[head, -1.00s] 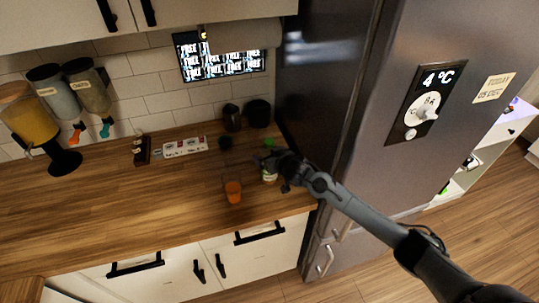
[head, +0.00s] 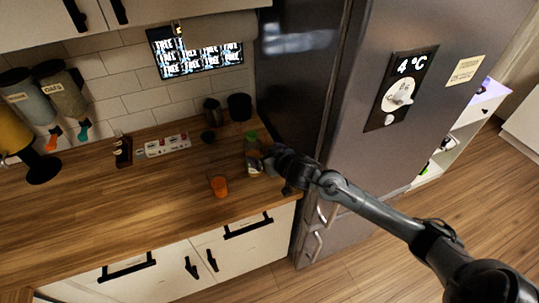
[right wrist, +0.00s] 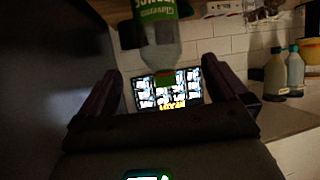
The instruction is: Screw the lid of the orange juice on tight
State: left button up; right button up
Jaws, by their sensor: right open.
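Whether the lid is tight cannot be told. My right gripper (head: 268,160) is just right of the bottle; it also shows in the right wrist view (right wrist: 158,76) with its fingers apart and nothing gripped. My left gripper is not in view.
An orange glass (head: 219,186) stands in front of and left of the bottle. Dark canisters (head: 239,107) stand behind it, and the fridge (head: 370,120) closes off the right side. The counter's left part (head: 120,205) is clear.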

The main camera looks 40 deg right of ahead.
jog(key=shift+v, duration=1.25)
jog(key=s+a+f+n+g, duration=0.1)
jog(key=s+a+f+g, duration=0.3)
jog(key=s+a+f, duration=0.6)
jog(key=s+a+f+n+g+y, duration=0.1)
jog(key=s+a, duration=0.3)
jog(key=s, duration=0.5)
jog(key=s+a+f+n+g+y, duration=0.1)
jog(key=s+a+g, duration=0.3)
jog(key=s, duration=0.6)
jog(key=shift+n, duration=0.5)
jog(key=shift+a, duration=0.1)
notch_tip(320, 180, up, 21)
jog(key=p, duration=2.1)
jog(key=shift+f, duration=0.1)
